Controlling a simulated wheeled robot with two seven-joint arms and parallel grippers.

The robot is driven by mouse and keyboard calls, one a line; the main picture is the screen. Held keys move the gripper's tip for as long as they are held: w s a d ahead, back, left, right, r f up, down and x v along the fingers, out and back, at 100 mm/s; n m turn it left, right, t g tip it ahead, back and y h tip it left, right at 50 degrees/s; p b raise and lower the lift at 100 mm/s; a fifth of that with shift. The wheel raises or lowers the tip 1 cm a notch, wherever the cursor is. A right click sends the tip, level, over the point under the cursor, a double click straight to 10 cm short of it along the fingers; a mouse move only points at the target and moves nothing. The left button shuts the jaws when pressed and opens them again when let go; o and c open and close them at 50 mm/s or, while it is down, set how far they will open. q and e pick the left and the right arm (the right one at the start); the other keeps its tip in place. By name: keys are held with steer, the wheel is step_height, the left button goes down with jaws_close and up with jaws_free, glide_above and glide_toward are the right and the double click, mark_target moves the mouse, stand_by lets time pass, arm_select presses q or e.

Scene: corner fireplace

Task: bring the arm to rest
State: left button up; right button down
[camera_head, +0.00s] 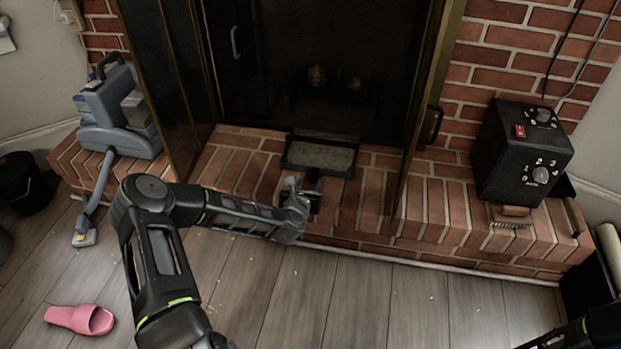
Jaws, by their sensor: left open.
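My left arm comes in from the lower left and reaches over the wooden floor to the brick hearth. My left gripper (314,190) is open, just in front of a dark rectangular tray (322,168) with grey content at the fireplace opening. Whether the gripper touches the tray cannot be told. Nothing is clearly seen between its fingers. Part of my right arm shows at the bottom right corner, but its gripper is out of view.
Glass doors (165,80) stand open. A pink slipper (82,319) lies on the floor (390,305), which is mostly clear.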

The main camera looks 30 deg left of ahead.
stand_by(0.5)
arm_select(q)
steer(key=s+d+f+m+g+h, duration=0.2)
steer(key=s+d+f+m+h, duration=0.3)
steer(key=d+m, duration=0.6)
steer(key=s+d+f+m+g+h, duration=0.25)
steer(key=s+d+m, duration=0.55)
steer(key=d, duration=0.5)
steer(key=s+d+f+m+g, duration=0.2)
steer(key=s+m+g, duration=0.1)
steer(key=s+m, duration=0.6)
steer(key=s+d+f+m+g, duration=0.2)
steer(key=s+m+g, duration=0.2)
steer(key=s+m, duration=0.45)
steer(key=s+r+p, duration=0.3)
steer(key=r+p, duration=1.6)
steer(key=s+d+r+p, duration=0.1)
steer(key=s+r+p, duration=0.3)
steer(key=r+p, duration=1.5)
steer(key=shift+m+g+p, duration=0.35)
steer(key=shift+g+p, duration=0.1)
arm_select(e)
steer(key=s+a+r, duration=0.1)
steer(key=r, duration=1.8)
steer(key=s+a+r+g, duration=0.1)
steer(key=s+r, duration=0.1)
steer(key=r, duration=1.8)
steer(key=shift+s+n, duration=0.3)
arm_select(q)
steer(key=shift+w+r, duration=0.1)
